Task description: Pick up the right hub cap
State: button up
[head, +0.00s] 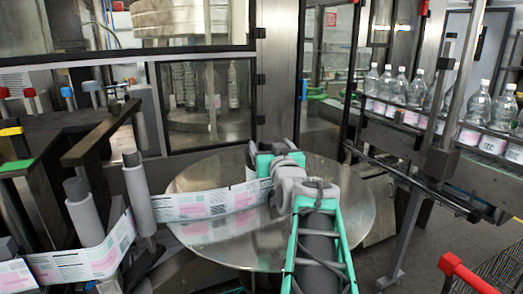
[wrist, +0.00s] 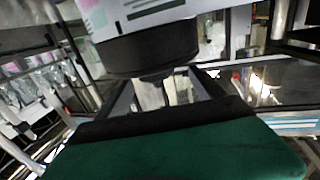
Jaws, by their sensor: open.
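I cannot pick out the right hub cap with certainty in either view. In the wrist view a dark, round, drum-like body (wrist: 147,50) stands just beyond my gripper (wrist: 166,88), with printed label strip above it; I cannot tell whether it is the hub cap. My gripper's fingers are apart, and nothing shows clearly held between them. In the head view my grey and teal arm reaches over the round metal disc (head: 345,212) and hides its middle. The fingertips are hidden there behind my own wrist.
A printed label strip (head: 205,204) runs from grey rollers (head: 138,192) at left to the disc's middle. Clear bottles (head: 420,92) line a conveyor at right. A metal frame post (head: 277,70) and glass panels stand behind the disc. A red-handled basket (head: 465,272) is at lower right.

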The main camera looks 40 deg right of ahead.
aim_at(267, 138)
jog(key=p+x, duration=0.1)
jog(key=x, duration=0.2)
jog(key=p+x, duration=0.1)
jog(key=x, duration=0.3)
jog(key=shift+s+d+f, duration=0.15)
jog(key=shift+s+d, duration=0.05)
jog(key=shift+d, duration=0.05)
jog(key=shift+s+a, duration=0.1)
grip_shut()
